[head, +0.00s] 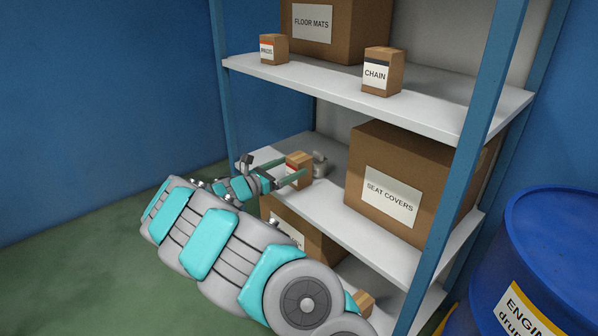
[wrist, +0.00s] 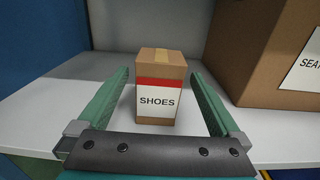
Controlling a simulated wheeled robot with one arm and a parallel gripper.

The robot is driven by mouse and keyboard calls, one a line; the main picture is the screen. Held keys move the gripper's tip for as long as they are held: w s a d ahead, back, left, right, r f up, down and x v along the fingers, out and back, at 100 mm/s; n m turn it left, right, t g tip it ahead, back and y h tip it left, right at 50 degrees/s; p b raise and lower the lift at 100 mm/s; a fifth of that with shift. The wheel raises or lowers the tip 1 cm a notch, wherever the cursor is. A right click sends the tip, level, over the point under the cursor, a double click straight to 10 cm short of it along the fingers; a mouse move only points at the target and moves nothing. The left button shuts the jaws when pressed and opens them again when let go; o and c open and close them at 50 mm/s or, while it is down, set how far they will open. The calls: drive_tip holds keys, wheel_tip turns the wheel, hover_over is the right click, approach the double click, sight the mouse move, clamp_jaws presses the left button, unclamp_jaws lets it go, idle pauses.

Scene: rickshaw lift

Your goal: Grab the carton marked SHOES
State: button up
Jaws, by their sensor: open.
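The carton marked SHOES (wrist: 159,88) is a small brown box with a red band and a white label. It stands upright on the middle shelf (head: 350,221). In the head view the carton (head: 298,167) is partly hidden behind my gripper (head: 280,170). In the wrist view my gripper (wrist: 162,98) is open, with one green finger on each side of the carton. A gap shows between the carton and each finger.
A large SEAT COVERS box (head: 398,180) stands close to the right of the carton. The upper shelf holds the CHAIN box (head: 382,72) and FLOOR MATS box (head: 330,25). Blue shelf posts (head: 478,150) and a blue drum (head: 550,240) are on the right.

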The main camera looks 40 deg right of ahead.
drive_tip(key=d, duration=0.4)
drive_tip(key=shift+w+r, duration=0.1)
drive_tip(key=shift+w, duration=0.1)
drive_tip(key=shift+c, duration=0.2)
clamp_jaws()
idle(0.4)
